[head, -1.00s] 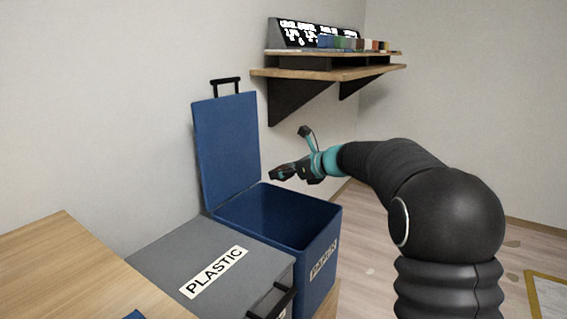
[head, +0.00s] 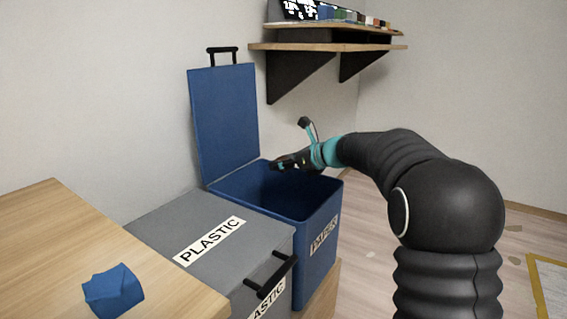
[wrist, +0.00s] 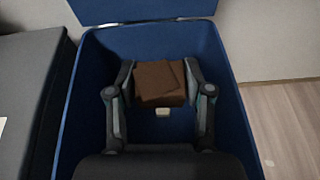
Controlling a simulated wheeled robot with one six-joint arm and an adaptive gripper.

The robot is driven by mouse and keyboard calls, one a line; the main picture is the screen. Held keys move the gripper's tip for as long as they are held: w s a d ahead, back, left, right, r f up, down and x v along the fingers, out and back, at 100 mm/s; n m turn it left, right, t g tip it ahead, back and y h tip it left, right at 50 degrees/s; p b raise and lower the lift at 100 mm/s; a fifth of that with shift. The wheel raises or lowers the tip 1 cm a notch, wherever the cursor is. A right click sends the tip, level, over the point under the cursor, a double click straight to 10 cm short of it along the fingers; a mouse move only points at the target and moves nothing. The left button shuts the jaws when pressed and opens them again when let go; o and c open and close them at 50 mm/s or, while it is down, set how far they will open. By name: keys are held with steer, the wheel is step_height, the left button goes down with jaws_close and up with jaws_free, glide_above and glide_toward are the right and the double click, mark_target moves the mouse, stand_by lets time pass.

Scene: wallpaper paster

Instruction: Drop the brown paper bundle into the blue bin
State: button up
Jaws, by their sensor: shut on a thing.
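The blue bin (head: 318,215) stands with its lid (head: 222,120) raised against the wall, and a label on its front. In the wrist view, the brown paper bundle (wrist: 160,82) sits between the two fingers of my gripper (wrist: 160,92), which is shut on it. The bin's walls (wrist: 88,110) surround the bundle in that view. In the head view my gripper (head: 280,164) is over the open bin, near its back rim; the bundle cannot be made out there.
A grey bin marked PLASTIC (head: 165,225) with a closed lid stands beside the blue bin. A wooden table (head: 60,235) at left holds a blue crumpled piece (head: 113,290). A wall shelf (head: 330,44) hangs behind the bin. Open floor (head: 370,260) lies at right.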

steer(key=o, duration=1)
steer(key=shift+c, duration=0.2)
steer(key=v, duration=1.2)
steer(key=shift+r, duration=0.1)
